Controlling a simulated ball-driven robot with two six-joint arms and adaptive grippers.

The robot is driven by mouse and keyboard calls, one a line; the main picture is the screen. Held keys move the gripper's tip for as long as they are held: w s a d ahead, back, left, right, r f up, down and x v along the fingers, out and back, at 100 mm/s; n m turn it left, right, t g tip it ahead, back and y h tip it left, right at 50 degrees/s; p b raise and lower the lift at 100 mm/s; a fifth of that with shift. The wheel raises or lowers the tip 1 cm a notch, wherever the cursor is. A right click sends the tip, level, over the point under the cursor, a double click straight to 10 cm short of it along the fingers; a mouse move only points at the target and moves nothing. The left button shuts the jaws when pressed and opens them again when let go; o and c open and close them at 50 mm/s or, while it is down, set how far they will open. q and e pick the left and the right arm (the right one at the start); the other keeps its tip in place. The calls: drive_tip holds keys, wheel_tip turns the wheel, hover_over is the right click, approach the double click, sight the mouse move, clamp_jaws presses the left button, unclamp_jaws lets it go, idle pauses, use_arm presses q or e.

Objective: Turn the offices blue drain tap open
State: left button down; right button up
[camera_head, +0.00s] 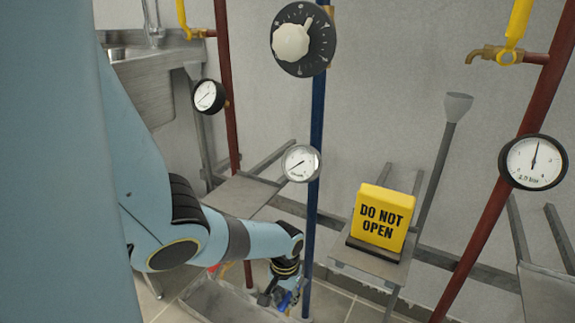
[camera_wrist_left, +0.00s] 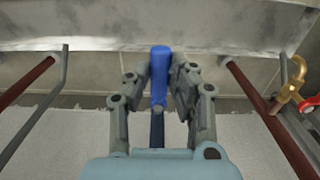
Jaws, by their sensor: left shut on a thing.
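The blue tap handle (camera_wrist_left: 159,62) stands between the fingers of my left gripper (camera_wrist_left: 160,78) in the wrist view. The fingers are shut on it, with its rounded end showing beyond them. In the head view a small blue part of the tap (camera_head: 284,301) shows low down beside the blue pipe (camera_head: 318,120), mostly hidden by my left gripper (camera_head: 279,296). I cannot read any label naming it. My right gripper is not in view.
A dial knob (camera_head: 292,41) and gauge (camera_head: 301,163) are on the blue pipe. Red pipes (camera_head: 228,100) stand either side. A yellow "DO NOT OPEN" sign (camera_head: 382,217) stands on a small shelf. A brass tap (camera_wrist_left: 294,82) with a red handle (camera_wrist_left: 308,104) is at right in the wrist view.

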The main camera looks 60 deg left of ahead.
sight(285, 301)
use_arm(q)
drive_tip(key=shift+s, duration=0.15)
drive_tip(key=c, duration=1.2)
unclamp_jaws()
drive_tip(key=shift+a+r, duration=0.1)
drive_tip(key=shift+r, duration=0.35)
wheel_tip(285, 301, up, 11)
